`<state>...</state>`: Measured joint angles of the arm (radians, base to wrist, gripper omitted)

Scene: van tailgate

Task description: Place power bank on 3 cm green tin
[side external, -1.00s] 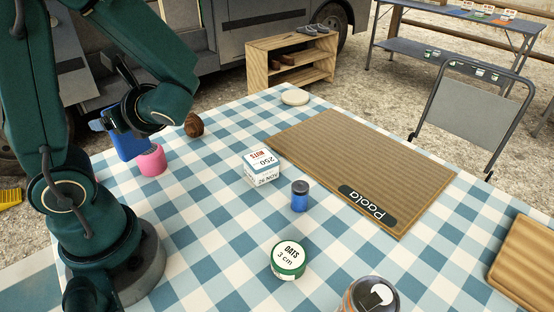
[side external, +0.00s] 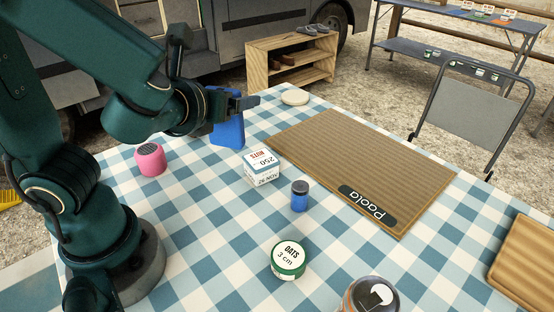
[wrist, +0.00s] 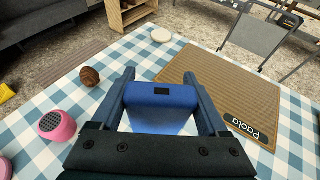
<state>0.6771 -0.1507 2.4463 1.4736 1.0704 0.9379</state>
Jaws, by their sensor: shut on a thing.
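The blue power bank (side external: 228,133) is held upright in my gripper (side external: 236,104), above the table behind the white nuts box. In the wrist view the power bank (wrist: 160,108) sits between the two fingers of my gripper (wrist: 162,92). The green tin (side external: 288,259), labelled "OATS 3 cm", stands on the checked cloth toward the front. Its white lid is bare. My gripper is well behind and to the left of the tin. The tin is not in the wrist view.
A nuts box (side external: 262,167) and a small blue cylinder (side external: 299,196) stand between the power bank and the tin. A pink speaker (side external: 150,159) is at left. A brown mat (side external: 365,165) labelled "Paola" lies at right. A can (side external: 370,297) stands at the front edge.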

